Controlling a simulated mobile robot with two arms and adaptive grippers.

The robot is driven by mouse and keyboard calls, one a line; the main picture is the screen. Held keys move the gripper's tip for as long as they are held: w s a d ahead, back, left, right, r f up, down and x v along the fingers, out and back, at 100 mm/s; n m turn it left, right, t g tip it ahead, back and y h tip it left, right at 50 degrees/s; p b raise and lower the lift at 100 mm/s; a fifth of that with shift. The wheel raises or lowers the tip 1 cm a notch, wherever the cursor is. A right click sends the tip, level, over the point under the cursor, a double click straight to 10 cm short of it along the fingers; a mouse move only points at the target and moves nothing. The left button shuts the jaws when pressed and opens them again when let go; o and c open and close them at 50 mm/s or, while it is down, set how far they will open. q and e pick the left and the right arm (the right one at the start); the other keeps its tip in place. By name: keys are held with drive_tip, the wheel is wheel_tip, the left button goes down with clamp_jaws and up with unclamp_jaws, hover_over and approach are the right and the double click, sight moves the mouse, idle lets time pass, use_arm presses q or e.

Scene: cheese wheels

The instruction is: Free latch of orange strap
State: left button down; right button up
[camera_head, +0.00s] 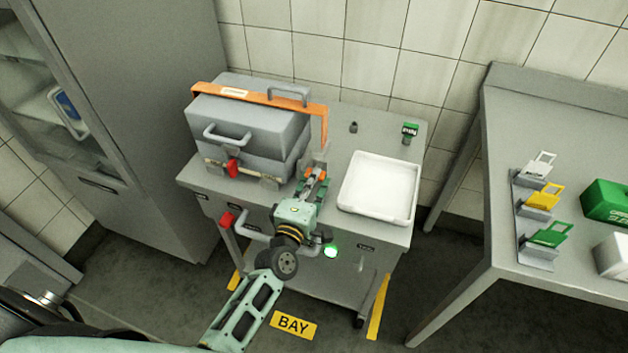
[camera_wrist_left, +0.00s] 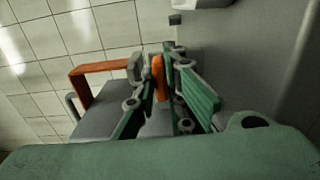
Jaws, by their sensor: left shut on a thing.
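The orange strap (camera_head: 262,98) runs over the lid of a grey case (camera_head: 245,125) and down its right side. It also shows in the left wrist view (camera_wrist_left: 105,68). My left gripper (camera_head: 317,172) is at the lower right side of the case, at the strap's lower end. In the left wrist view, its green fingers (camera_wrist_left: 162,95) are closed around an upright orange piece (camera_wrist_left: 158,75), which looks like the strap's latch. The fingers hide most of the latch, so I cannot tell whether it is free. My right gripper is not in view.
The case stands on a grey cart (camera_head: 335,228) beside a white tray (camera_head: 378,188). A red latch (camera_head: 233,168) is on the case front. A grey table (camera_head: 560,95) at right carries colored tags and a green box (camera_head: 607,203). A cabinet (camera_head: 150,120) stands left.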

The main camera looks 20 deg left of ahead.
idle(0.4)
use_arm(q)
drive_tip(key=c, duration=1.8)
unclamp_jaws()
drive_tip(key=shift+s, duration=0.1)
drive_tip(key=s, duration=1.2)
drive_tip(key=shift+a, duration=0.25)
drive_tip(key=shift+w+d, duration=0.1)
